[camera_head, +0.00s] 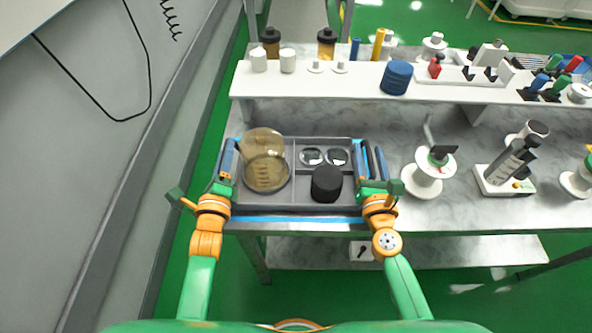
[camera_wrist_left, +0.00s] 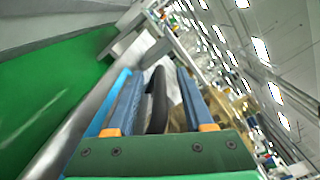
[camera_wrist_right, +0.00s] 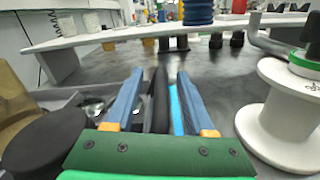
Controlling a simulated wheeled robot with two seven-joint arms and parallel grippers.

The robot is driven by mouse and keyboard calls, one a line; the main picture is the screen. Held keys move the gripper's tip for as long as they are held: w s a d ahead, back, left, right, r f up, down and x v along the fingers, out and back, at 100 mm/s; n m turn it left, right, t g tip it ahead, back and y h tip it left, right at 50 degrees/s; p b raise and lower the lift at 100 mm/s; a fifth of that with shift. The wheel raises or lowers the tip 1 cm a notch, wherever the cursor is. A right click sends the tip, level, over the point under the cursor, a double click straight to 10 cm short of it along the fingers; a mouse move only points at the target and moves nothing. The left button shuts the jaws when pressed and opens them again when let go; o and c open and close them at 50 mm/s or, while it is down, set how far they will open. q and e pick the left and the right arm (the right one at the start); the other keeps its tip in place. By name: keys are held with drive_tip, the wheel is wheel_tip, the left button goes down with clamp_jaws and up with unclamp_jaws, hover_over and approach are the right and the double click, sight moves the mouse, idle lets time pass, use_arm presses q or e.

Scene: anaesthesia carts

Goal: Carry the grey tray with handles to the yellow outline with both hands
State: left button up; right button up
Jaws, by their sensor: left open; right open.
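The grey tray (camera_head: 280,209) lies on the marbled bench. It holds a brownish transparent round vessel (camera_head: 265,165), a black cylinder (camera_head: 327,184) and two small glass-like round pieces (camera_head: 312,157). My left gripper (camera_head: 228,158) is at the tray's left end; in the left wrist view the black handle (camera_wrist_left: 157,100) stands between its open blue fingers. My right gripper (camera_head: 372,160) is at the right end; in the right wrist view the other black handle (camera_wrist_right: 160,98) is between its open fingers. I cannot make out a yellow outline on the bench.
A blue strip (camera_head: 290,219) edges the tray's place. Right of the tray stand a white spool-like stand (camera_head: 427,180) and a white-based device (camera_head: 506,170). A raised white shelf (camera_head: 340,83) with bottles and jars runs behind. A grey wall is at left.

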use_arm(q)
clamp_jaws()
use_arm(e)
clamp_jaws()
use_arm(q)
drive_tip(key=shift+d+r, duration=0.1)
drive_tip(key=shift+d, duration=0.05)
use_arm(e)
drive_tip(key=shift+a, duration=0.25)
idle(0.6)
use_arm(q)
drive_tip(key=shift+w+r, duration=0.1)
